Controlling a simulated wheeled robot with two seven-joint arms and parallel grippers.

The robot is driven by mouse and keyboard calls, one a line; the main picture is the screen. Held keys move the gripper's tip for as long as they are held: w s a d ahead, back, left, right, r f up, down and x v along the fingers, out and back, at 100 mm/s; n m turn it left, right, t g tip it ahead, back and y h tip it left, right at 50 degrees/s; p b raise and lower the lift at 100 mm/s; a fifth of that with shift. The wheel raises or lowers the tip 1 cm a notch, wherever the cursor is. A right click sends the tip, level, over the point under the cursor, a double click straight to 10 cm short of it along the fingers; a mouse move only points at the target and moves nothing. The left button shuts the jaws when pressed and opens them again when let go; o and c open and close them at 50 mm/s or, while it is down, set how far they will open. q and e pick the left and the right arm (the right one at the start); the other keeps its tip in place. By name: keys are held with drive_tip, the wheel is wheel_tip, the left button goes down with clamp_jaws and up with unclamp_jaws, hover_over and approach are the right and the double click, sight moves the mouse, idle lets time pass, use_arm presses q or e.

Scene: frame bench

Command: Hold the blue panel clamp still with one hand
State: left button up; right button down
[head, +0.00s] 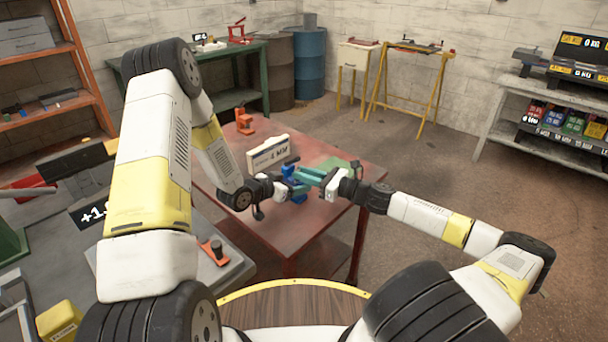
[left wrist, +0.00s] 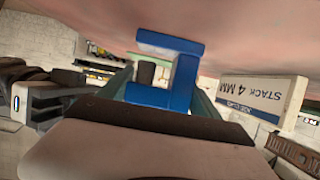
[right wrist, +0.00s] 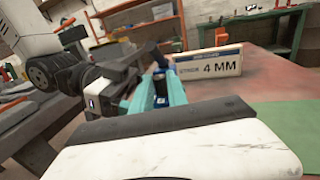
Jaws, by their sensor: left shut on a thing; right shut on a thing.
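The blue panel clamp (head: 299,197) is at the red table's front part, between my two grippers in the head view. In the left wrist view its blue body (left wrist: 181,85) stands between the teal fingers, with a dark knob-like part beside it. My left gripper (head: 283,188) is shut on the clamp. My right gripper (head: 312,176) comes from the right and is shut on the clamp too; which part its teal fingers hold is partly hidden.
A white "STACK 4 MM" sign block (head: 268,152) stands just behind the clamp on the red table (head: 215,158). An orange clamp (head: 245,122) stands farther back. A green mat (head: 335,164) lies right of the sign. Another orange clamp (head: 215,251) lies on the grey bench at left.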

drive_tip(key=m+t+h, duration=0.2)
drive_tip(key=m+t, duration=0.1)
drive_tip(key=shift+s+a+t+h, duration=0.25)
drive_tip(key=shift+s+t+h, duration=0.05)
drive_tip(key=shift+t+h, duration=0.1)
drive_tip(key=shift+s+a+f+m+t+h, duration=0.1)
drive_tip(key=shift+a+m+t+h, duration=0.05)
drive_tip(key=shift+m+t+h, duration=1.1)
drive_tip(key=shift+h, duration=0.45)
drive_tip(key=c, duration=1.3)
unclamp_jaws()
drive_tip(key=v, duration=1.2)
drive_tip(key=shift+c, duration=0.2)
